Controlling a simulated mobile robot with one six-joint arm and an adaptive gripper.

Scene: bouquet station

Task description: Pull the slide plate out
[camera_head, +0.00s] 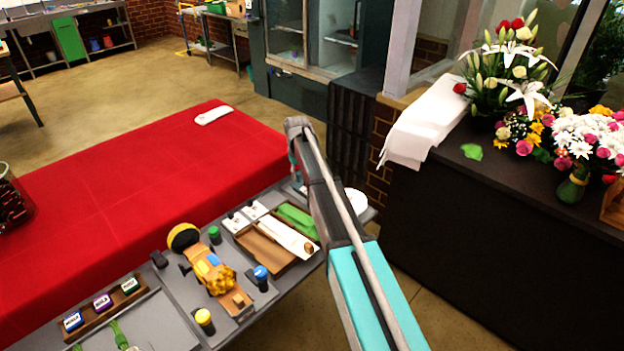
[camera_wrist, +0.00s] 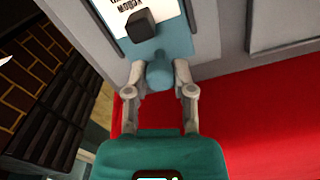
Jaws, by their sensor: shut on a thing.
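In the wrist view, the slide plate (camera_wrist: 178,46) is a flat blue-grey plate with a rounded knob (camera_wrist: 158,73) at its near end. A white label with dark print, partly cut off by the picture edge, and a small black block (camera_wrist: 141,25) are on it. My gripper (camera_wrist: 162,88) is shut on the knob, with one grey finger on each side. The plate lies on or in a light grey surface (camera_wrist: 215,50). In the head view, my arm hides the plate and most of my gripper.
In the head view, a grey bench (camera_head: 290,285) carries a wooden tray (camera_head: 262,249), an orange-brown device (camera_head: 212,273) and several colored knobs. A red-covered table (camera_head: 110,190) lies behind it. A dark counter (camera_head: 480,215) with flowers stands at right.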

